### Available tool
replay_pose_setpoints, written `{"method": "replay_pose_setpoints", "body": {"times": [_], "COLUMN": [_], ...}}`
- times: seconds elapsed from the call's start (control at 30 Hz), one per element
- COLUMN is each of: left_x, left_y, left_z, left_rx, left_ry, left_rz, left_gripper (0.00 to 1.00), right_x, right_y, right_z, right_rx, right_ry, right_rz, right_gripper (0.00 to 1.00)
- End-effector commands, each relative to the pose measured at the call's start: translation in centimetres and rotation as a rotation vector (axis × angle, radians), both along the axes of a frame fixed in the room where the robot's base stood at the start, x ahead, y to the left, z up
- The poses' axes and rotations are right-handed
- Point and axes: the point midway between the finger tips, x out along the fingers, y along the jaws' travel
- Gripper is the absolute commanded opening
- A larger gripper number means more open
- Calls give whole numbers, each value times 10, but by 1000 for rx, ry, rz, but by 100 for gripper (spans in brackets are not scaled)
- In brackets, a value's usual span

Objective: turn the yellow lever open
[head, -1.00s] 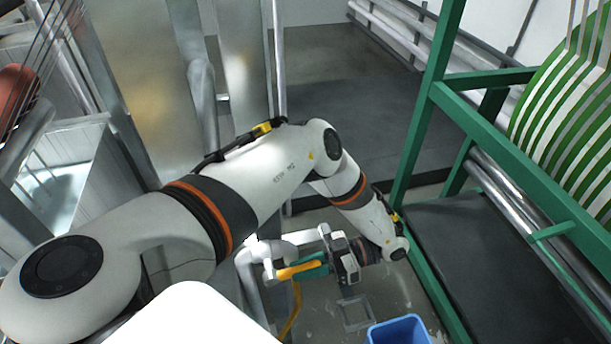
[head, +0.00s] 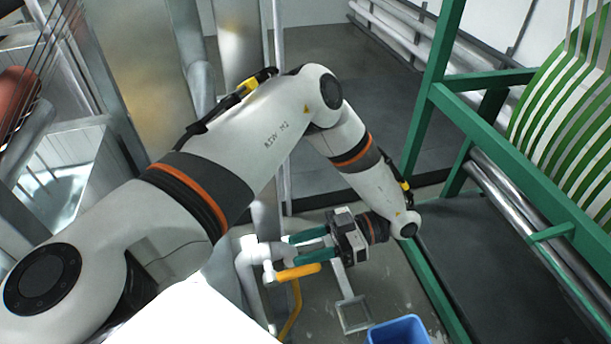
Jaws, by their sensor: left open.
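The yellow lever (head: 298,272) sits on a white pipe fitting (head: 250,258) in the lower middle of the head view, its handle pointing right. My left gripper (head: 288,251) reaches in from the right with its teal fingers apart. One finger is above the lever in the picture, and the other is close to the lever and partly hidden. I cannot tell whether it touches the lever. Nothing is held between the fingers. My right gripper is not in view.
A blue bin (head: 398,331) stands on the floor at the bottom. A green frame (head: 425,120) rises on the right beside a green-and-white striped reel (head: 570,110). A yellow bent pipe (head: 294,310) runs below the lever. Metal tanks and pipes stand on the left.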

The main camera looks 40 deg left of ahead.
Motion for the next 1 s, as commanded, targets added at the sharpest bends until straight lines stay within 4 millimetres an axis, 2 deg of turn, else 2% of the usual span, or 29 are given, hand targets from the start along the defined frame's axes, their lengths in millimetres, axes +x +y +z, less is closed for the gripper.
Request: {"method": "replay_pose_setpoints", "body": {"times": [0.13, 0.37, 0.47, 0.57, 0.63, 0.67, 0.73, 0.77, 0.8, 0.87, 0.9, 0.97, 1.0], "left_x": [0, 0, -2, -19, -44, -59, -101, -120, -145, -177, -194, -211, -218], "left_y": [0, 0, -3, -21, -51, -69, -121, -147, -183, -236, -269, -313, -339], "left_z": [10, 11, 8, -11, -34, -45, -66, -70, -71, -63, -51, -28, -10], "left_rx": [-1, -1, -12, -96, -225, -295, -487, -574, -689, -845, -935, -1049, -1110], "left_ry": [-1, 0, 3, 20, 41, 54, 90, 106, 129, 163, 182, 208, 222], "left_rz": [-1, 0, 1, 16, 49, 74, 160, 209, 288, 426, 526, 683, 788], "left_gripper": [41, 41, 28, 12, 1, 0, 0, 0, 0, 0, 0, 0, 0], "right_x": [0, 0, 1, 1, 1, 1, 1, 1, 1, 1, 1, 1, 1], "right_y": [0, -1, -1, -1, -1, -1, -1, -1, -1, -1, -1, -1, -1], "right_z": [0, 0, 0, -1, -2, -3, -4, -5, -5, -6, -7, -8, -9], "right_rx": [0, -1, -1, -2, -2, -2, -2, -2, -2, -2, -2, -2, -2], "right_ry": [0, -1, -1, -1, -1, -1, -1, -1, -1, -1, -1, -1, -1], "right_rz": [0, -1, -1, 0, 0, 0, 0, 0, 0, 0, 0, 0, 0], "right_gripper": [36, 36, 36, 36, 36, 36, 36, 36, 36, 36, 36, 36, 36]}}
